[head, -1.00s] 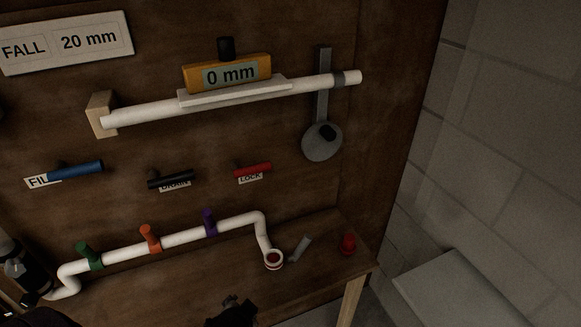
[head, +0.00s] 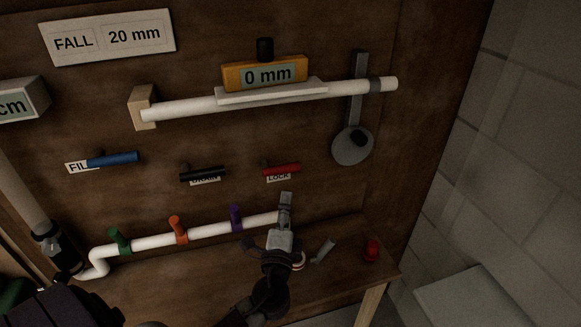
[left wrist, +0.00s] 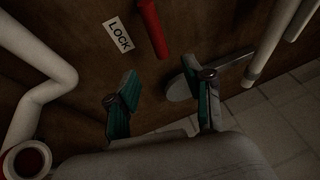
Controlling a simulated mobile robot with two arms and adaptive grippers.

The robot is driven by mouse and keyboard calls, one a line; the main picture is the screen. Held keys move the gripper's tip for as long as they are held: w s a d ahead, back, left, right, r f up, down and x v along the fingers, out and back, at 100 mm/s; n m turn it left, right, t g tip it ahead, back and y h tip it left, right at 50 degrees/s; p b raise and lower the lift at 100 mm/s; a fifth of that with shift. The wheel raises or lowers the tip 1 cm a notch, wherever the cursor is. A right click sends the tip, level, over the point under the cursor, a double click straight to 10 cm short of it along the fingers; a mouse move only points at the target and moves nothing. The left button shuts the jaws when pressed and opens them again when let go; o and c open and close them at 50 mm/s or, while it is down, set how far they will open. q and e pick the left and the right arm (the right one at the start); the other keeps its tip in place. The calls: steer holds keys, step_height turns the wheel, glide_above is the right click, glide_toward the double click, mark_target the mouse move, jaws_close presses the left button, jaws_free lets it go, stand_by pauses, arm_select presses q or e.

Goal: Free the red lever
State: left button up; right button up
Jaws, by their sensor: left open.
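The red lever (head: 281,170) sits on the wooden panel above a LOCK label (head: 279,178). It points sideways, roughly level. In the left wrist view the red lever (left wrist: 152,28) shows beyond the fingers, beside the LOCK label (left wrist: 118,35). My left gripper (head: 286,200) is just below the lever in the head view, apart from it. In the left wrist view its two fingers (left wrist: 158,92) are spread with nothing between them. My right gripper is not in view.
A blue lever (head: 119,158) and a black lever (head: 204,173) are to the left. The white lower pipe (head: 205,233) runs behind my gripper. A grey disc (head: 352,148) hangs at right.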

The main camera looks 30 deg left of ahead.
mark_target(290, 171)
arm_select(q)
steer(key=p+x, duration=0.3)
steer(key=x, duration=0.8)
steer(key=shift+w+a+r+p, duration=0.1)
steer(key=shift+w+r+p, duration=0.05)
steer(key=shift+p, duration=0.25)
steer(key=shift+w+a, duration=0.25)
steer(key=shift+w, duration=0.25)
jaws_close()
